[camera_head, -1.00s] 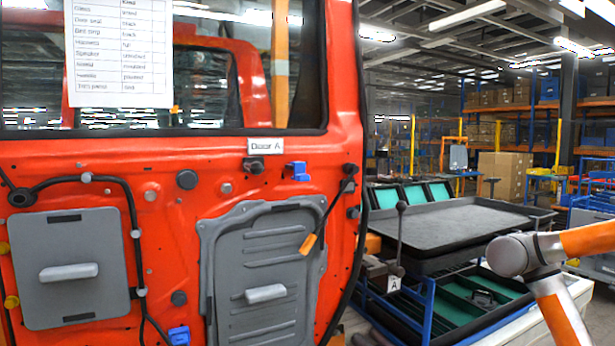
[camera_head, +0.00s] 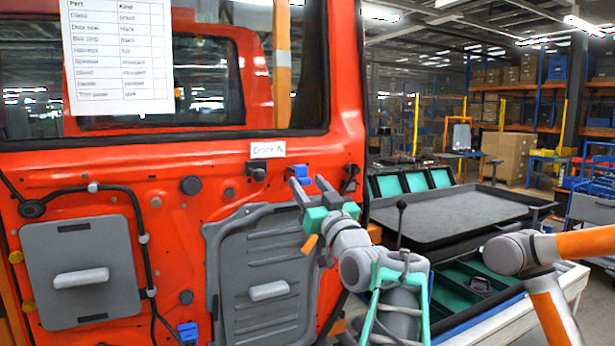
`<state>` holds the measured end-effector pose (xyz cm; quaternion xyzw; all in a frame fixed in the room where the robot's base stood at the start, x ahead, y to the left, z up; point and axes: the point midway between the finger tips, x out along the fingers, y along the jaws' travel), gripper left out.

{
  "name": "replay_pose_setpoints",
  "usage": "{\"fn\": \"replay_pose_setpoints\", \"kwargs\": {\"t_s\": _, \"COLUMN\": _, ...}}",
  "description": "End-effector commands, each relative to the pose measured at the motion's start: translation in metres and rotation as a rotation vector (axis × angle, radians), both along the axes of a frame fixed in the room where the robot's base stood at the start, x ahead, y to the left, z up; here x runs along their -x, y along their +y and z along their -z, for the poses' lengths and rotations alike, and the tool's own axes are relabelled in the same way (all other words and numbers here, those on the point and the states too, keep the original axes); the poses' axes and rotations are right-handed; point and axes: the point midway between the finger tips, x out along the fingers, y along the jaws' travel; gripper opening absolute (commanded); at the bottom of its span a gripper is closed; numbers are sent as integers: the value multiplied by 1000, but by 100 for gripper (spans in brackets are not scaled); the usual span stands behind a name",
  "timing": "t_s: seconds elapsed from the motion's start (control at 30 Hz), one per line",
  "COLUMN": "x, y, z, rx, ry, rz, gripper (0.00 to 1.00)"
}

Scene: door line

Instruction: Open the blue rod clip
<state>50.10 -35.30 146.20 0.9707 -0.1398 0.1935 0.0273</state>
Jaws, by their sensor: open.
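An orange-red car door labelled Door A (camera_head: 268,150) fills the left of the view. A small blue clip (camera_head: 299,170) is on the door just below that label, partly hidden by my gripper. My gripper (camera_head: 308,188) is in front of it with its fingers open, pointing up and left toward the clip. I cannot tell whether a finger touches the clip. A second blue clip (camera_head: 188,333) is low on the door, at the picture's bottom edge. The picture does not show which of them is the rod clip.
Grey panels with handles, one at left (camera_head: 82,275) and one at centre (camera_head: 262,262), are on the door. A black cable (camera_head: 140,225) runs beside the left panel. A black tray table (camera_head: 450,215) and another orange-and-grey arm (camera_head: 540,255) stand at right.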

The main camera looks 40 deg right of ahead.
Motion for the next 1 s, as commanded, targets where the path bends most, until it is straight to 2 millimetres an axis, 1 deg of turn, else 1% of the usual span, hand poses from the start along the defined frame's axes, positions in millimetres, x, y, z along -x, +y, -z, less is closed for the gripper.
{"fn": "replay_pose_setpoints", "kwargs": {"t_s": 0.1, "x": -5, "y": -1, "z": -2, "rx": 0, "ry": 0, "rz": 0, "gripper": 49}}
{"fn": "replay_pose_setpoints", "kwargs": {"t_s": 0.27, "x": -5, "y": -1, "z": -1, "rx": 0, "ry": 0, "rz": 0, "gripper": 49}}
{"fn": "replay_pose_setpoints", "kwargs": {"t_s": 0.37, "x": -4, "y": -1, "z": -1, "rx": 0, "ry": 0, "rz": 0, "gripper": 43}}
{"fn": "replay_pose_setpoints", "kwargs": {"t_s": 0.87, "x": -4, "y": -1, "z": -1, "rx": 0, "ry": 1, "rz": 0, "gripper": 2}}
{"fn": "replay_pose_setpoints", "kwargs": {"t_s": 0.9, "x": -4, "y": -1, "z": -1, "rx": 0, "ry": 1, "rz": 0, "gripper": 0}}
{"fn": "replay_pose_setpoints", "kwargs": {"t_s": 1.0, "x": -4, "y": -1, "z": -1, "rx": 0, "ry": 1, "rz": 0, "gripper": 0}}
